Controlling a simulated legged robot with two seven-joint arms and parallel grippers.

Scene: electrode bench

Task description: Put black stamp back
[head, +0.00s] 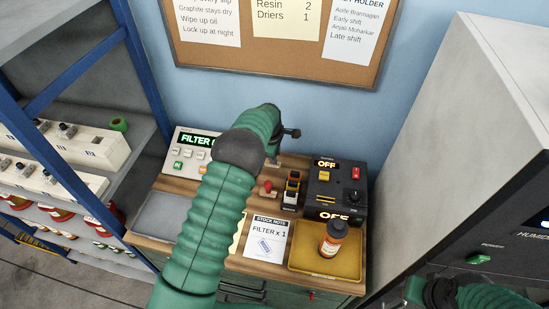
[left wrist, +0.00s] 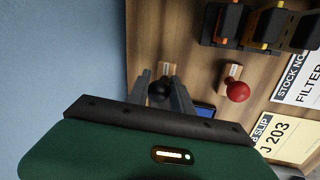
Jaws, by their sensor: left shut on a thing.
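In the left wrist view the black stamp (left wrist: 159,91) shows its round black knob between the two grey fingers of my left gripper (left wrist: 162,96), which is shut on it. The stamp's lower part is mostly hidden; I cannot tell whether it touches the bench. The red stamp (left wrist: 237,91) stands beside it on a small pale wooden base. In the head view my left gripper (head: 274,160) is largely hidden behind my wrist, over the back of the bench, and the red stamp (head: 267,187) shows just in front of it. My right gripper is not in view.
A FILTER display panel (head: 188,150) stands left of the stamps, a black switch box (head: 338,188) right. A small dark rack (head: 291,190) is close by. A brown bottle (head: 333,238) stands on a yellow tray (head: 302,262). A blue-topped pad (left wrist: 206,109) lies between the stamps.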

